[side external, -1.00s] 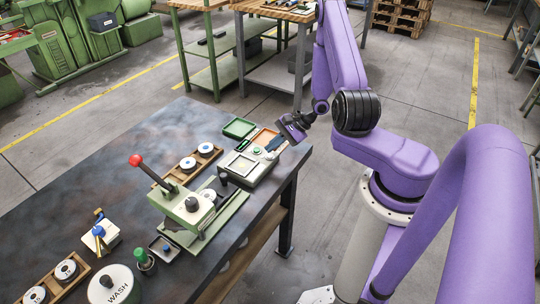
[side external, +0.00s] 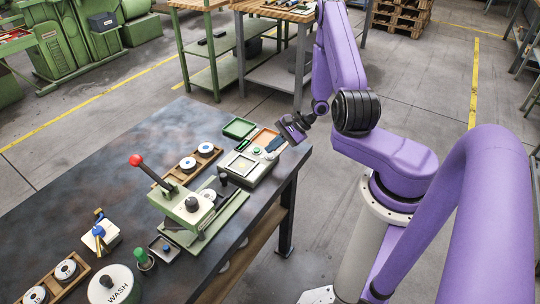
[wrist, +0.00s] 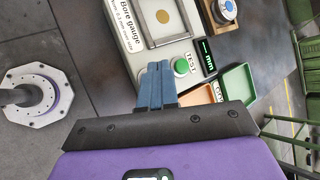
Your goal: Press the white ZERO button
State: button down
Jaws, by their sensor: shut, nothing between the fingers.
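The bore gauge (side external: 240,178) is a pale box with a square framed window near the table's right end. In the wrist view, the gauge (wrist: 128,34) shows its window, its printed label and a green TEST button (wrist: 181,66). The white ZERO button is not visible; my fingers cover part of the gauge's near edge. My gripper (wrist: 155,68) has blue fingers closed together with nothing between them. In the side view, my gripper (side external: 270,148) is at the gauge's right end, close to the panel. I cannot tell whether the fingertips touch it.
A green tray (side external: 239,128) and an orange tray (side external: 263,137) sit beyond the gauge. A green press with a red-knobbed lever (side external: 136,160) stands left of it. A wooden rack (side external: 206,160) holds white discs. The table's right edge is close to my gripper.

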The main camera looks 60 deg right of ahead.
aim_at(273, 155)
jog(key=shift+f, duration=0.3)
jog(key=shift+f, duration=0.35)
dwell(0.9)
jog(key=shift+r, duration=0.8)
jog(key=shift+r, duration=2.5)
